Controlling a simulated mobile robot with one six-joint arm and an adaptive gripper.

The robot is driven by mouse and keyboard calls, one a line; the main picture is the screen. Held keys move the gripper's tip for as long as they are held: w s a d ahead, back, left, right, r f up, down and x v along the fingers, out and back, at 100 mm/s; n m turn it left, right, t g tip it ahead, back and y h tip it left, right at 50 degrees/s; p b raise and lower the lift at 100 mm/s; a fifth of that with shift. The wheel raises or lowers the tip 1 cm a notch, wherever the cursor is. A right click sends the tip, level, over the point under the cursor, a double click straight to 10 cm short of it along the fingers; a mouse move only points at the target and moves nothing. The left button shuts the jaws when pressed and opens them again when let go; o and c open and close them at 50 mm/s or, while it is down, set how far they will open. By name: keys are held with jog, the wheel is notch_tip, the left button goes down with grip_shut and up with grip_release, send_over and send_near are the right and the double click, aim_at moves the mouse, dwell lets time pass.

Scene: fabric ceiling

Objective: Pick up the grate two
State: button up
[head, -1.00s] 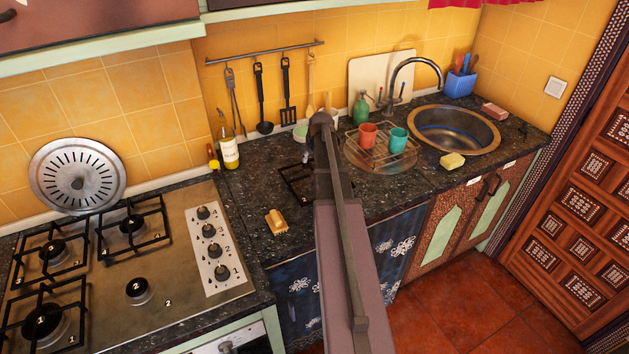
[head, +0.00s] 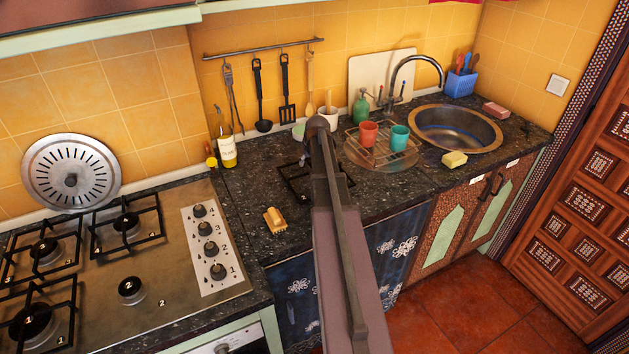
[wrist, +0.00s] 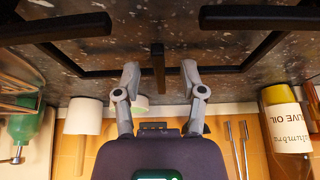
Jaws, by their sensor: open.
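The black grate (head: 290,184) lies on the dark speckled counter between the stove and the dish rack, partly hidden behind my arm in the head view. In the wrist view its dark bars (wrist: 98,73) cross the upper part of the picture, which appears upside down. My gripper (wrist: 160,72) is open at the grate. One short bar of the grate (wrist: 158,66) shows between the two fingertips, with space on both sides. I cannot tell how far below the fingertips the bar is. Burner 2 (head: 131,290) on the stove has no grate over it.
A yellow brush (head: 274,220) lies in front of the grate. An olive oil bottle (head: 226,150) and white cup (head: 327,117) stand behind it. A round rack with two cups (head: 382,150) is to the right. Other grates (head: 126,222) sit on the stove.

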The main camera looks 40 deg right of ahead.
jog(key=shift+w+f, duration=0.15)
jog(key=shift+f, duration=0.2)
dwell(0.4)
grip_shut()
